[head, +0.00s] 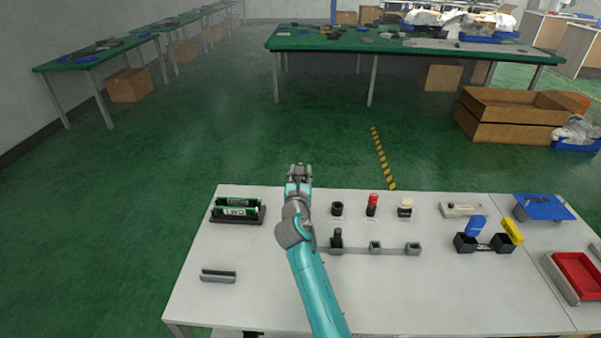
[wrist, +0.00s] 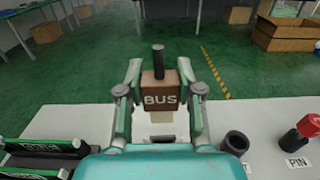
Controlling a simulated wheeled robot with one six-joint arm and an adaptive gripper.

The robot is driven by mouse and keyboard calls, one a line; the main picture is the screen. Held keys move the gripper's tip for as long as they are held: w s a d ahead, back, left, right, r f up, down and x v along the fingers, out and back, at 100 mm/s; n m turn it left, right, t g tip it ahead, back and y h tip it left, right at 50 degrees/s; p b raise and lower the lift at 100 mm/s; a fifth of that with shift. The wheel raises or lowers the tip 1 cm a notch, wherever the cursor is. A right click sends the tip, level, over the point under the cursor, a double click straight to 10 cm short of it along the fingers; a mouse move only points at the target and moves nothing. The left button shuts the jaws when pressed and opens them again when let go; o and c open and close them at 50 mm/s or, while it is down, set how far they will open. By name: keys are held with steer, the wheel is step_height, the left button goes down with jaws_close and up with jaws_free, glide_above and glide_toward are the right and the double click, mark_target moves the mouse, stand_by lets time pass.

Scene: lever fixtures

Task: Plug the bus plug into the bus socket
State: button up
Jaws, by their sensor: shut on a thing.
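The bus plug (wrist: 160,98) is a brown block with white letters "BUS" and a black round post on top. In the wrist view it sits between the two fingers of my gripper (wrist: 160,92), which is shut on it. The plug looks upright; a pale part shows below it. In the head view my gripper (head: 299,173) is at the far edge of the white table, left of the row of small parts. The plug is hard to make out there. I cannot tell which fixture is the bus socket; no socket label is readable.
A black ring-shaped part (head: 337,209), a red-topped part (head: 372,205) and a cream-topped part (head: 404,208) stand right of my gripper. Dark holders on a rail (head: 375,247) lie nearer. A battery tray (head: 238,211) is at left.

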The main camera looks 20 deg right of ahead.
steer(key=shift+f, duration=2.6)
steer(key=shift+f, duration=1.4)
steer(key=shift+f, duration=0.2)
steer(key=shift+s+f, duration=0.25)
steer(key=shift+f, duration=0.5)
steer(key=shift+d+r, duration=0.15)
steer(key=shift+r, duration=0.1)
steer(key=shift+w+r, duration=0.15)
steer(key=shift+r, duration=0.45)
steer(key=shift+c, duration=0.4)
steer(key=shift+r, duration=0.25)
